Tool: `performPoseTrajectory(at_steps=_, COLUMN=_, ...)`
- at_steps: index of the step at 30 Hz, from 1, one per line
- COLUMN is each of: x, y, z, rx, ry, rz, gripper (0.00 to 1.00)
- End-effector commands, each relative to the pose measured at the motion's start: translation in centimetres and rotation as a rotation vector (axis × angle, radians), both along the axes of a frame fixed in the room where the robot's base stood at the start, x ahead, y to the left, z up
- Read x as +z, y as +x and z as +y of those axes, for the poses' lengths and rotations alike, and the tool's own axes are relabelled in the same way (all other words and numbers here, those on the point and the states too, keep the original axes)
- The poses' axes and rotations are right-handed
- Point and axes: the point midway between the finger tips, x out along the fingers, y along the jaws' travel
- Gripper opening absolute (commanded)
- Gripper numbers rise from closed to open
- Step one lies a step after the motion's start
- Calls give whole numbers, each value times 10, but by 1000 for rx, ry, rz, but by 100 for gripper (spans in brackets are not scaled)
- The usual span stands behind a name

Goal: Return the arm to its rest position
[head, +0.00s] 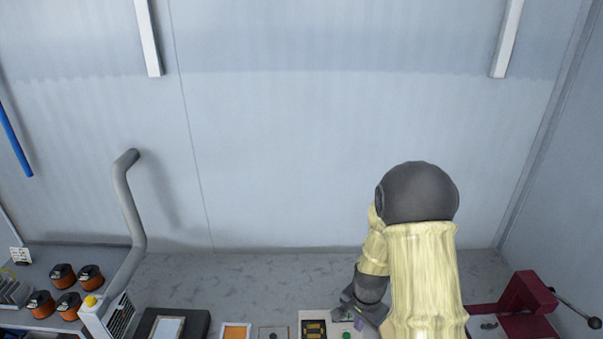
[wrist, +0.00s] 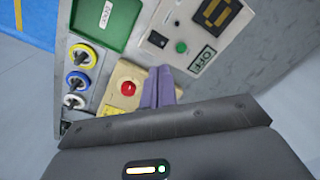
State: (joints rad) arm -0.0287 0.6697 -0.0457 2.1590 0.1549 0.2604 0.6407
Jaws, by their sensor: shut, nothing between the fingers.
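My gripper (wrist: 166,84) shows in the wrist view with its purple fingers together and nothing between them. The fingers are over a control box beside a red button (wrist: 127,88) on a yellow housing; I cannot tell whether they touch it. In the head view my arm, in a pale yellow sleeve, reaches down over the bench at the lower right. My gripper also shows there at the bottom edge, partly cut off, close to a panel with a green button (head: 346,335).
A dark red machine (head: 525,300) stands right of my arm. Orange spools (head: 68,305) and a grey pipe (head: 128,205) are left.

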Motion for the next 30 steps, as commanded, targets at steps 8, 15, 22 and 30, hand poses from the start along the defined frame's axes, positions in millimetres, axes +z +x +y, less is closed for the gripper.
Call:
performPoseTrajectory(at_steps=8, x=75, y=-41, z=3, rx=317, ry=-25, rz=-79, gripper=0)
performPoseTrajectory(at_steps=15, x=121, y=-89, z=2, rx=587, ry=-74, rz=-139, gripper=0)
performPoseTrajectory(at_steps=22, x=142, y=-124, z=1, rx=771, ry=-121, rz=-170, gripper=0)
performPoseTrajectory(at_steps=30, x=144, y=-127, z=1, rx=791, ry=-125, rz=-170, gripper=0)
